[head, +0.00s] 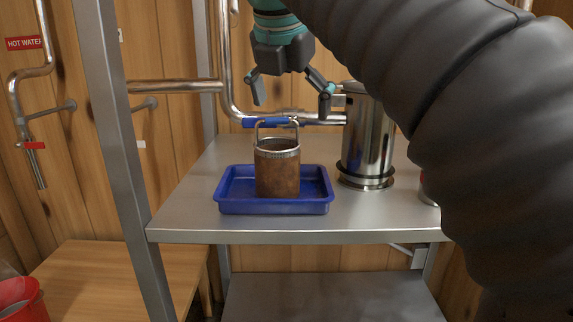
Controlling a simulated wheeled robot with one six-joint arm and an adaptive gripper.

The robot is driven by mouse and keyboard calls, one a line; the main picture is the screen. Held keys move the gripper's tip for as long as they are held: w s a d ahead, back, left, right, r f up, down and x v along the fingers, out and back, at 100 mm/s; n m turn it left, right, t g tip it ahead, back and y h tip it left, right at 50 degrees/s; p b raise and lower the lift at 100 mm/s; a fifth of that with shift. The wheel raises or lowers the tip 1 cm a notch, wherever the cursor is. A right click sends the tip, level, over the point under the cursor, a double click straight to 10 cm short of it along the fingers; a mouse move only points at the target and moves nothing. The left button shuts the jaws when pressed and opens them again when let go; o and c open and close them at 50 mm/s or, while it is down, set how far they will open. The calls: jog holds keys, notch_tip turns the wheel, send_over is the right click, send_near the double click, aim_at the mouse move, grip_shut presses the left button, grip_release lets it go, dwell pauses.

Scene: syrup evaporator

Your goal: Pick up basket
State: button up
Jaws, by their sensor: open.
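The basket (278,175) is a brown cylinder with a metal rim, standing upright in a blue tray (274,208) on the metal shelf. Its wire handle stands up above the rim and carries a blue grip (270,122) across the top. My gripper (291,96) is open and empty, fingers pointing down, above the blue grip and a little to its right. A gap shows between the fingertips and the grip. The inside of the basket is hidden.
A shiny steel canister (367,140) stands on the shelf (190,215) just right of the tray. A metal post (112,150) rises at the shelf's left front. Steel pipes (175,87) run along the wooden wall behind. My arm covers the right side.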

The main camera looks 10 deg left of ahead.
aim_at(277, 145)
jog(key=w+a+f+n, duration=0.1)
jog(key=w+a+f+n+b, duration=0.1)
jog(key=f, duration=0.1)
jog(key=w+a+f+n, duration=0.1)
jog(key=f, duration=0.1)
jog(key=shift+a+b, duration=0.2)
jog(key=shift+b, duration=0.2)
jog(key=shift+b+x, duration=0.95)
jog(key=shift+x, duration=2.1)
jog(key=shift+w+a, duration=0.1)
jog(key=shift+a, duration=0.1)
jog(key=shift+r, duration=0.1)
jog(key=c, duration=1)
